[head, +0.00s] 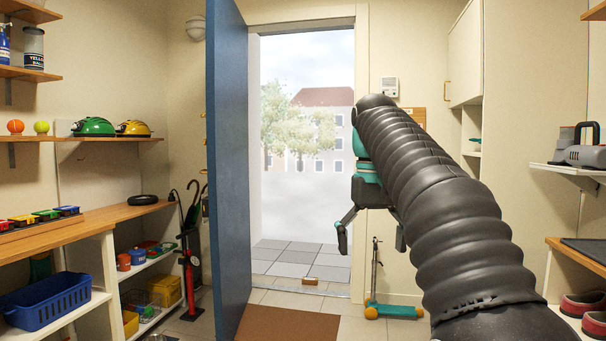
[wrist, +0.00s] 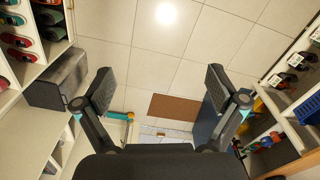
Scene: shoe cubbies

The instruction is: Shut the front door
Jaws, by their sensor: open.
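The blue front door (head: 229,170) stands wide open at the left of the doorway (head: 305,180). It swings into the room and shows nearly edge-on in the head view. No handle shows clearly on it. My gripper (head: 371,236) is open and empty, pointing down in front of the right door jamb, to the right of the door and apart from it. Part of the blue door (wrist: 206,125) shows there, partly hidden behind the right finger.
A brown doormat (head: 288,323) lies by the door. A small wooden block (head: 310,281) sits near the threshold. A scooter (head: 393,310) stands right of the doorway. Shelves (head: 140,215) with an umbrella stand and red pump line the left; a bench with shoes (head: 582,303) is right.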

